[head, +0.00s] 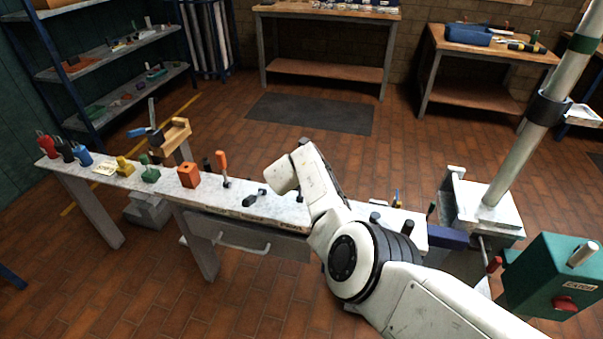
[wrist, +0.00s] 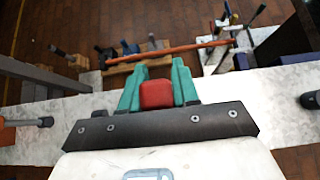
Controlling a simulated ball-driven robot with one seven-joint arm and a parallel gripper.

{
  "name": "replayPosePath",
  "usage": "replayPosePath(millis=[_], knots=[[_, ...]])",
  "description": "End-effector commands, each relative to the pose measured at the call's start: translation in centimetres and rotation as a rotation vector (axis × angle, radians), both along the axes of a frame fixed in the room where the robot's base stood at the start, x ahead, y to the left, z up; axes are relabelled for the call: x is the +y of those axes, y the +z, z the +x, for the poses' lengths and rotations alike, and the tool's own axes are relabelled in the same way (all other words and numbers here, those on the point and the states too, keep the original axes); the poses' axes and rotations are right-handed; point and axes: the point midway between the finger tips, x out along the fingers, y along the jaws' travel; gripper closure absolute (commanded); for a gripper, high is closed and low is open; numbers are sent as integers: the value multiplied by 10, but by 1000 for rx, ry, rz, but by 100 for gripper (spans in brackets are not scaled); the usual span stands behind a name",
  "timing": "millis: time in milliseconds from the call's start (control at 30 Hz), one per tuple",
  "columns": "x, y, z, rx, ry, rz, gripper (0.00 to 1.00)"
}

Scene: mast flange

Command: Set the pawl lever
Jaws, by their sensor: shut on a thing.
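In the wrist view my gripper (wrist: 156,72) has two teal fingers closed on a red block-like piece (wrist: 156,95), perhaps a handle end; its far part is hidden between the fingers. An orange-red bar (wrist: 180,50) runs sideways beyond the fingertips; I cannot tell whether it joins the held piece. In the head view my gripper is hidden behind my white arm, which reaches over the bench (head: 120,178). At the right the grey mast (head: 521,145) rises from a pale block (head: 492,208). I cannot identify the pawl lever with certainty.
A green box (head: 553,275) with a red knob stands at the right. On the bench are an orange block (head: 188,176), a green piece (head: 149,173), an orange-handled tool (head: 222,162) and several coloured handles at the left end. A dark mat (head: 310,114) lies on the open floor behind.

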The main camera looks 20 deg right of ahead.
Motion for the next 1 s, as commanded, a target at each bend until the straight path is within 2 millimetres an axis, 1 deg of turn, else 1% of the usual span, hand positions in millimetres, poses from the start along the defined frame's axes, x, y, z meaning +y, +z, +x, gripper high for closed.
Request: replayPosePath(millis=[233, 267, 400, 467, 767, 1000], knots=[[0, 1, 1, -4, 0, 2, 100], [0, 1, 1, -4, 0, 2, 67], [0, 1, 1, -4, 0, 2, 54], [0, 1, 1, -3, -1, 1, 49], [0, 2, 0, -2, 0, 1, 49], [7, 14, -9, -1, 0, 2, 49]])
